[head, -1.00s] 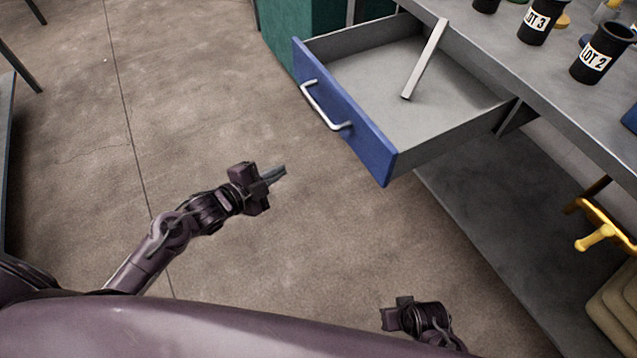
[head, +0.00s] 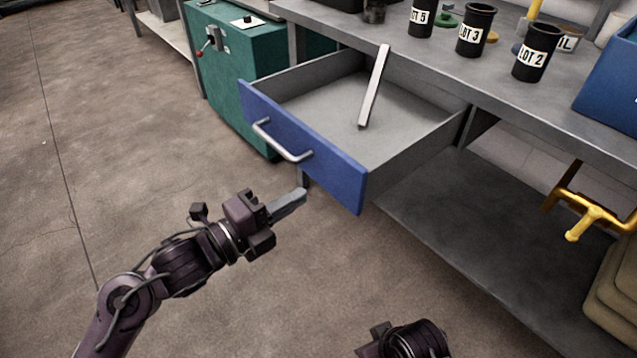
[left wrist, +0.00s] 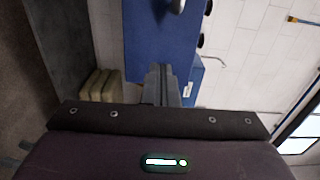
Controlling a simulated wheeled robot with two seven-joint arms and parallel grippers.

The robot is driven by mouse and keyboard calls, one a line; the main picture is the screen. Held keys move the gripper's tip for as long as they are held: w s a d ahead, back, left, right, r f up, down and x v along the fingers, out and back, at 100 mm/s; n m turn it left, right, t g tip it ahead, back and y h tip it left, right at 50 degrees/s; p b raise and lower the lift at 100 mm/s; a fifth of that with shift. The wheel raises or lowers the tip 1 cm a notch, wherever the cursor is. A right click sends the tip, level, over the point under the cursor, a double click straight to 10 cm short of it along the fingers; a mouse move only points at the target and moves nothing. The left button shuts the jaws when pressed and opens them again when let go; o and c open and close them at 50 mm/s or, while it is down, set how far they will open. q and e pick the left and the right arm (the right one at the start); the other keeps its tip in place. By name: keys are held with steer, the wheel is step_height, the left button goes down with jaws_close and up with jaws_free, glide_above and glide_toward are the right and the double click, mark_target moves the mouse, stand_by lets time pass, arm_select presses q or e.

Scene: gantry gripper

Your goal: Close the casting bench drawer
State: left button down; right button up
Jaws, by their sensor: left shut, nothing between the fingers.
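The casting bench drawer (head: 310,160) stands pulled out from the grey bench, with a blue front and a silver bar handle (head: 281,143). A pale flat bar (head: 374,90) leans in it, its upper end near the bench edge. My left gripper (head: 300,196) is shut and empty, in front of and below the drawer front in the head view, apart from the handle. In the left wrist view the blue drawer front (left wrist: 155,40) lies ahead of the shut fingers (left wrist: 161,75). My right gripper (head: 365,348) shows only partly at the bottom edge; its fingers are hidden.
Black lot cups (head: 474,30) stand on the bench top (head: 440,58). A green cabinet (head: 235,85) stands left of the drawer. A lower shelf (head: 450,215) and a yellow fixture (head: 582,222) are at right. The floor at left is clear.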

mark_target(333, 176)
arm_select(q)
steer(key=x, duration=0.6)
steer(key=shift+w, duration=0.1)
arm_select(e)
steer(key=shift+a+f, duration=0.1)
steer(key=shift+a, duration=0.1)
arm_select(q)
steer(key=shift+d, duration=0.1)
